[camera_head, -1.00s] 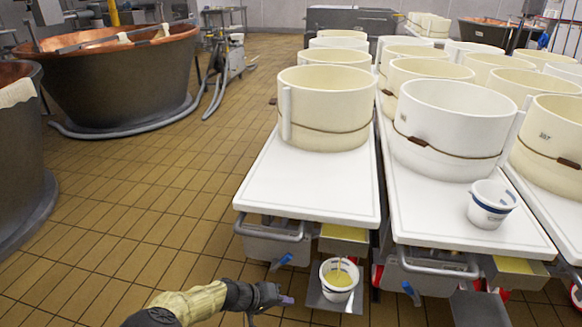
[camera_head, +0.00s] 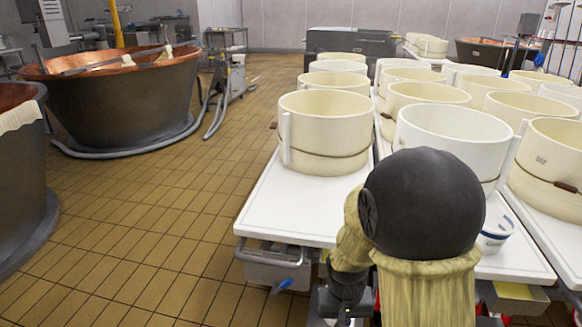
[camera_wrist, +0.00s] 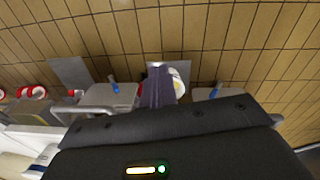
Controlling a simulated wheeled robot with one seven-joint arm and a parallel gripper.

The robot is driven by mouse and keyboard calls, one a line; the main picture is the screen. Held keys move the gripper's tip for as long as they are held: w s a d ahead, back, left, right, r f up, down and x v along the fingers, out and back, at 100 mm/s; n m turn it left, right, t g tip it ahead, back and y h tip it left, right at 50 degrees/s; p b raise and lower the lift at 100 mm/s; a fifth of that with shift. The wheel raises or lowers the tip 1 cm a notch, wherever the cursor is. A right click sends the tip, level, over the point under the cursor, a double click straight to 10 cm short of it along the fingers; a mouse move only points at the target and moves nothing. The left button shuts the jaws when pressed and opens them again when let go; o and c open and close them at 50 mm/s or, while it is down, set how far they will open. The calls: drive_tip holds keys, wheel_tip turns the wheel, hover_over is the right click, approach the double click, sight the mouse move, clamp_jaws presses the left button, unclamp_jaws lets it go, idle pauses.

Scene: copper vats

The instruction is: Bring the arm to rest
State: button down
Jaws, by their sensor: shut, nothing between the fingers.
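My arm is raised in front of me in the head view, its dark rounded joint and pale sleeve covering part of the tables at the right. My gripper (camera_wrist: 157,80) shows in the wrist view, its fingers shut with nothing between them. The fingertips are hidden in the head view. Beyond the fingers, a white bucket (camera_wrist: 180,80) shows partly, low near the tiled floor. I cannot tell the gap between them.
White tables (camera_head: 290,205) carry several cream moulds (camera_head: 325,125). A small white tub (camera_head: 495,232) is partly hidden behind my arm. A copper vat (camera_head: 125,105) stands left. Tiled floor (camera_head: 150,220) between is clear. Blue tap handles (camera_wrist: 114,85) show in the wrist view.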

drive_tip(key=s+d+r+t+p, duration=0.2)
drive_tip(key=s+d+r, duration=0.25)
drive_tip(key=r, duration=0.45)
drive_tip(key=w+p+v, duration=0.2)
drive_tip(key=p+v, duration=0.9)
drive_tip(key=p, duration=0.1)
drive_tip(key=w+d+r+p+v, duration=0.1)
drive_tip(key=w+p+v, duration=0.2)
drive_tip(key=p+v, duration=0.9)
drive_tip(key=w+r+p+v, duration=0.1)
drive_tip(key=w+p+v, duration=0.2)
drive_tip(key=p+v, duration=0.9)
drive_tip(key=shift+s+d+n+y+p, duration=0.2)
drive_tip(key=shift+s+n+y+p, duration=0.1)
drive_tip(key=shift+s+y+p, duration=0.15)
drive_tip(key=shift+r, duration=0.1)
